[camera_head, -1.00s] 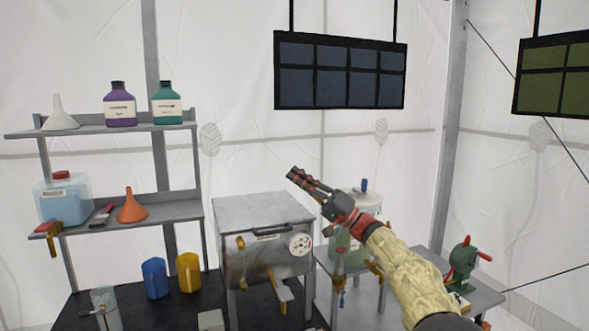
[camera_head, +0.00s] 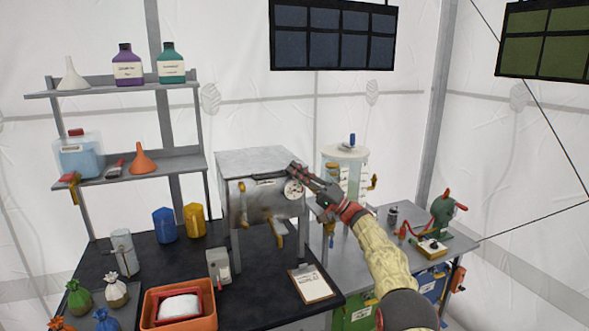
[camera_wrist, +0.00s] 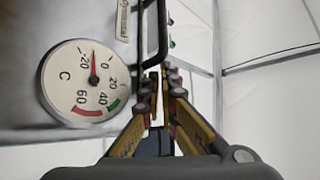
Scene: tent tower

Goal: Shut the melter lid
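The melter (camera_head: 252,205) is a grey metal box on legs on the dark bench, with a round dial (camera_head: 294,189) on its front. Its lid (camera_head: 250,158) looks flat on top of the box in the head view; I cannot tell if a small gap remains. A dark handle (camera_head: 268,180) is at the front edge. It also shows in the wrist view (camera_wrist: 163,30), just beyond the fingertips. My gripper (camera_head: 293,168) is at the melter's right front corner, by the dial. The fingers (camera_wrist: 158,90) lie close together, with a narrow gap and nothing clearly between them.
A clear tank (camera_head: 345,168) stands right of the melter. A clipboard (camera_head: 312,284) and an orange tray (camera_head: 150,312) are on the bench in front. Blue (camera_head: 164,225) and yellow (camera_head: 194,220) mugs stand at left. A green cranked device (camera_head: 443,210) is at right.

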